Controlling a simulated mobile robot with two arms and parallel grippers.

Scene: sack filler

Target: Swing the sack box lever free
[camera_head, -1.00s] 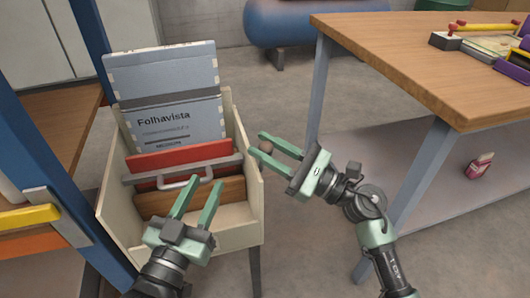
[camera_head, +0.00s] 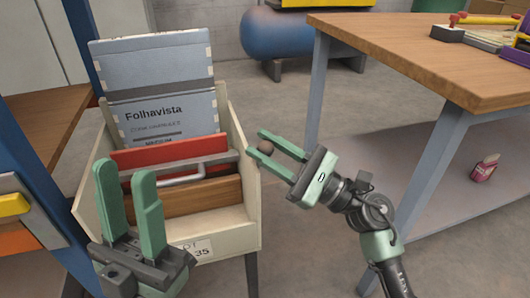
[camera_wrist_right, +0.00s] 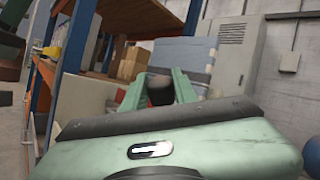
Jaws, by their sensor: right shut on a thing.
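The cream sack box (camera_head: 213,237) stands at left on legs. A dark brown ball knob (camera_head: 266,147), apparently the lever's end, is beside its right wall; the rest of the lever is hidden. My right gripper (camera_head: 263,148) is shut on this knob, which also shows between the fingers in the right wrist view (camera_wrist_right: 160,90). Blue-grey Folhavista sacks (camera_head: 150,75) stand upright in the box, behind a red board (camera_head: 168,154), a grey bar with a handle (camera_head: 180,180) and a wooden board (camera_head: 185,198). My left gripper (camera_head: 124,168) is open and empty at the box's left front, fingers upward.
A wooden-topped workbench (camera_head: 430,52) stands at right, with a pink bottle (camera_head: 484,168) on its lower shelf. A blue rack post (camera_head: 40,195) with a yellow piece (camera_head: 13,204) is close on the left. A blue tank (camera_head: 275,33) lies behind. The floor between box and bench is clear.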

